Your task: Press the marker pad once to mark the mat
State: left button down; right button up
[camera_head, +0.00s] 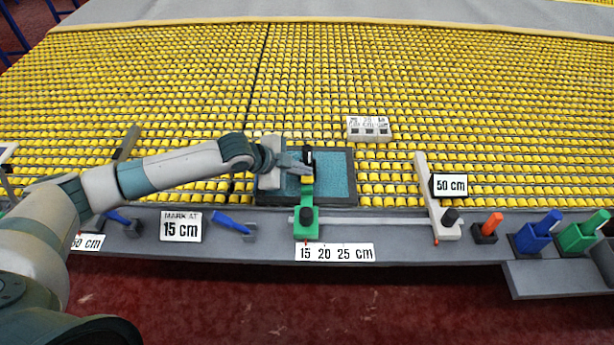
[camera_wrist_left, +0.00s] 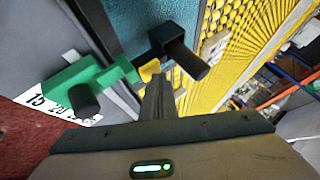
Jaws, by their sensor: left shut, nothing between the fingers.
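The teal mat (camera_head: 335,172) lies in a dark-edged tray on the yellow roller bed; it also shows in the wrist view (camera_wrist_left: 140,14). A green slider (camera_head: 306,228) with a dark knob sits on the pale rail in front of the mat. Its arm reaches over the mat to a black knobbed piece (camera_wrist_left: 185,55), likely the marker pad, with a small yellow part beside it. My left gripper (camera_head: 304,170) is shut and empty, over the mat close beside this piece. I cannot tell whether they touch. The wrist view shows its closed fingers (camera_wrist_left: 157,98). My right gripper is not in view.
A "MARK AT 15 cm" sign (camera_head: 181,226) and a "15 20 25 cm" label (camera_head: 335,252) are on the front ledge. A white stop with a 50 cm sign (camera_head: 450,186) stands right. Blue (camera_head: 536,232) and green (camera_head: 583,232) holders stand farther right.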

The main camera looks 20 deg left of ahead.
pick_arm(q)
jog(key=shift+f, duration=0.6)
dwell(0.3)
jog(key=shift+r, duration=0.15)
jog(key=shift+r+p, duration=1)
jog(key=shift+r, duration=0.1)
notch_tip(320, 180, up, 5)
jog(key=p, duration=0.4)
jog(key=shift+p, duration=0.35)
dwell(0.7)
